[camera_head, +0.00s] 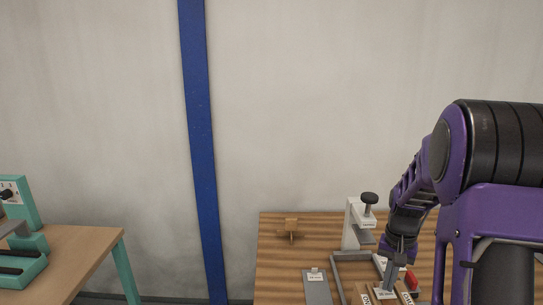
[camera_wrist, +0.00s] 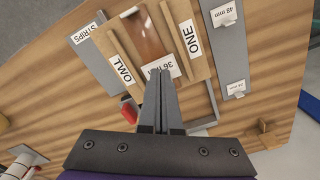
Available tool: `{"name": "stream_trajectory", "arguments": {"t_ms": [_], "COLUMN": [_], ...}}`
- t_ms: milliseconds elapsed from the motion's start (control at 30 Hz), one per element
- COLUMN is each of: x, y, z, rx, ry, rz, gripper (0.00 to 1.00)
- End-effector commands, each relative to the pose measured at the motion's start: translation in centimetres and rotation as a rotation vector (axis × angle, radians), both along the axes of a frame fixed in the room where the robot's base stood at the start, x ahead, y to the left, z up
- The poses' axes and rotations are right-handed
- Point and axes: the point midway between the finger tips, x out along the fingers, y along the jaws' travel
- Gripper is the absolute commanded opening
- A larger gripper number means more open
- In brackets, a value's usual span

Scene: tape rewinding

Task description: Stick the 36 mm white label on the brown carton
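The white label marked 36 mm (camera_wrist: 158,67) is at my fingertips, over the near end of a shiny brown strip (camera_wrist: 146,36). That strip runs between two tan bars marked ONE (camera_wrist: 187,40) and TWO (camera_wrist: 122,70). I cannot tell whether this tan and brown piece is the brown carton. My gripper (camera_wrist: 160,76) has its fingers close together on the label's near edge, with only a thin gap between them. Whether the label touches the surface below is unclear. In the head view, my gripper (camera_head: 387,285) points down at the table and partly hides this piece.
A grey plate (camera_wrist: 226,55) beside it bears a 48 mm label (camera_wrist: 224,14) and another small label (camera_wrist: 236,87). A STRIPS plate (camera_wrist: 88,28) and a red part (camera_wrist: 130,110) lie nearby. A white-and-grey stand with a black knob (camera_head: 369,198) rises behind my gripper.

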Motion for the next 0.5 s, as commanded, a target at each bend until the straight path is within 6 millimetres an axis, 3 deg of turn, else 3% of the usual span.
{"name": "stream_trajectory", "arguments": {"t_ms": [500], "x": [-0.01], "y": [0.0], "z": [-0.82], "rx": [0.0], "ry": [0.0], "rz": [0.0], "gripper": [0.0]}}
